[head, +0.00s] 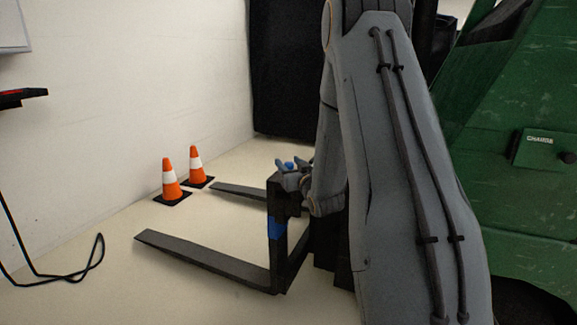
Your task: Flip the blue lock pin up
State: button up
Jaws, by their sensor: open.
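The blue lock pin (288,165) shows as a small blue spot at the top of the black fork carriage (283,262). My gripper (291,168) is open and is right at the pin, with its fingers around or just beside it. At this size I cannot tell whether they touch it. My gripper and arm hide part of the pin and the right part of the carriage. A larger blue patch (276,227) is on the carriage's upright below.
Two dark forks (200,260) reach left from the carriage, low over the floor. Two orange and white cones (170,180) stand near the white wall. A green vehicle body (515,190) fills the right side. A black cable (75,268) lies at the left.

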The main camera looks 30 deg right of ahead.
grip_shut()
jog(key=shift+r+p, duration=1.3)
jog(key=shift+r, duration=0.45)
grip_release()
jog(key=s, duration=0.2)
jog(key=s+p, duration=0.1)
jog(key=s, duration=0.2)
jog(key=s+a, duration=0.1)
jog(key=s, duration=0.1)
jog(key=shift+s+p, duration=0.3)
jog(key=shift+s, duration=0.1)
